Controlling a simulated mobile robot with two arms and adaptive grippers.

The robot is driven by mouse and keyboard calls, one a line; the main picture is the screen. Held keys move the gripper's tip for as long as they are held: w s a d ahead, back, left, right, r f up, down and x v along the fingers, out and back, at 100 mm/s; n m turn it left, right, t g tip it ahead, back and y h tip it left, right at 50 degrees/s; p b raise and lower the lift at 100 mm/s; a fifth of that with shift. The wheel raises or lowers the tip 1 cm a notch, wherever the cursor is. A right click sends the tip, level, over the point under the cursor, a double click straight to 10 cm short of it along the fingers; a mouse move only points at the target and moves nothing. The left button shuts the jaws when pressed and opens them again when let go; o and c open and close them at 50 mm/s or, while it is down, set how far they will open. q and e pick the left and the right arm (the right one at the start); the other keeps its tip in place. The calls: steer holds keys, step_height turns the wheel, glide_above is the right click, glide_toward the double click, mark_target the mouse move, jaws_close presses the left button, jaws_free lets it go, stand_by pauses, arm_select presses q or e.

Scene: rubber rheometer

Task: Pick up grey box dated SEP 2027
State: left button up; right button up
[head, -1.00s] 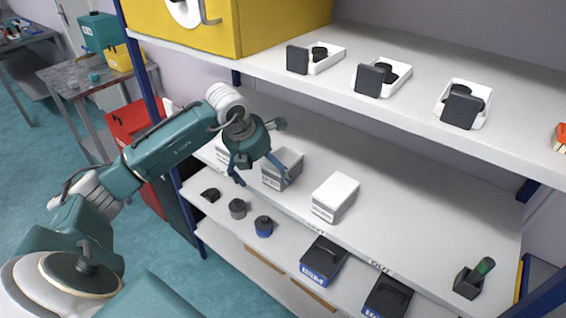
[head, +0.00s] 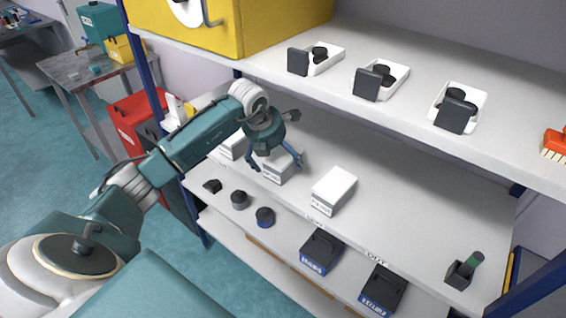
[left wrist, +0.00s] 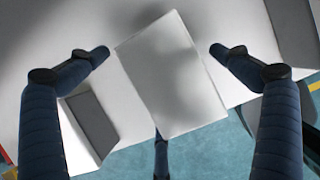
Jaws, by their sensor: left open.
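Three pale boxes stand in a row on the middle shelf. My left gripper (head: 275,164) is open over the middle box (head: 277,174), with fingers on either side of it. In the left wrist view, that box's plain top (left wrist: 172,75) lies between my spread fingers, with gaps at both sides. Its front label is too small to read for certain. The left box (head: 232,150) is partly hidden by my arm; a box beside my finger also shows in the left wrist view (left wrist: 92,120). The right box (head: 333,188) stands apart, unobstructed. My right gripper is not in view.
The upper shelf (head: 400,120) overhangs the back and holds white trays with dark parts and a yellow cabinet (head: 200,30). A lower shelf holds dark round parts (head: 239,199) and blue-black boxes (head: 320,250).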

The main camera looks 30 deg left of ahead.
arm_select(q)
steer(key=shift+f, duration=0.2)
stand_by(0.5)
steer(key=c, duration=1.7)
